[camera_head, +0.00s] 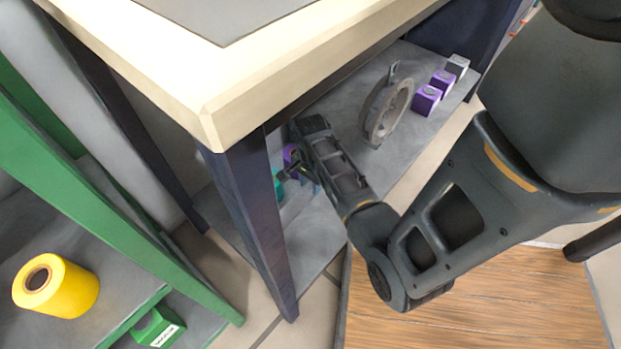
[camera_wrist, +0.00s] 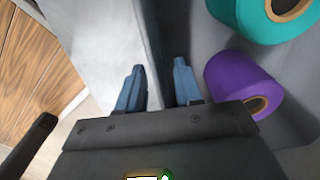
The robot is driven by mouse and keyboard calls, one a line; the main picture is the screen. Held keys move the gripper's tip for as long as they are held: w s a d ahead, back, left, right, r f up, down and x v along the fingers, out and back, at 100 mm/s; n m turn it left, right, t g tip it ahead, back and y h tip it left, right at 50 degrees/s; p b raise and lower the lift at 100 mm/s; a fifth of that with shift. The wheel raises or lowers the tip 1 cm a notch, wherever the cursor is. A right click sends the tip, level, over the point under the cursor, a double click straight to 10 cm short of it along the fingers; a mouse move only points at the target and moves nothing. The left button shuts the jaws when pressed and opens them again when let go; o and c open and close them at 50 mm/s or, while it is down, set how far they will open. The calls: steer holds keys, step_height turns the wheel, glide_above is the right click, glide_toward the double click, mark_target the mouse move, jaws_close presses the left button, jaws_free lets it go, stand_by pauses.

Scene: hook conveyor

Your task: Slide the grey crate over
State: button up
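My gripper (camera_wrist: 158,82) shows in the wrist view with its two blue-grey fingers apart and a visible gap between them. What looks like a grey crate wall (camera_wrist: 158,25) runs up between and beyond the fingers; I cannot tell whether they touch it. To the right of the fingers, a purple spool (camera_wrist: 240,82) and a teal spool (camera_wrist: 265,18) lie on a grey surface. In the head view my gripper (camera_head: 287,172) is under the table, beside the same purple spool (camera_head: 290,154) and teal spool (camera_head: 277,185). My arm hides much of that area, and the crate's outline is unclear there.
The table (camera_head: 205,105) overhangs my gripper, with a dark leg (camera_head: 257,225) close by. The lower grey shelf (camera_head: 425,135) holds a grey ring-shaped part (camera_head: 386,110) and small purple boxes (camera_head: 427,98). A green rack (camera_head: 110,215) with a yellow spool (camera_head: 62,287) stands left.

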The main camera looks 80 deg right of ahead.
steer(key=shift+f+b, duration=0.45)
steer(key=shift+f, duration=0.95)
jaws_close()
stand_by(0.5)
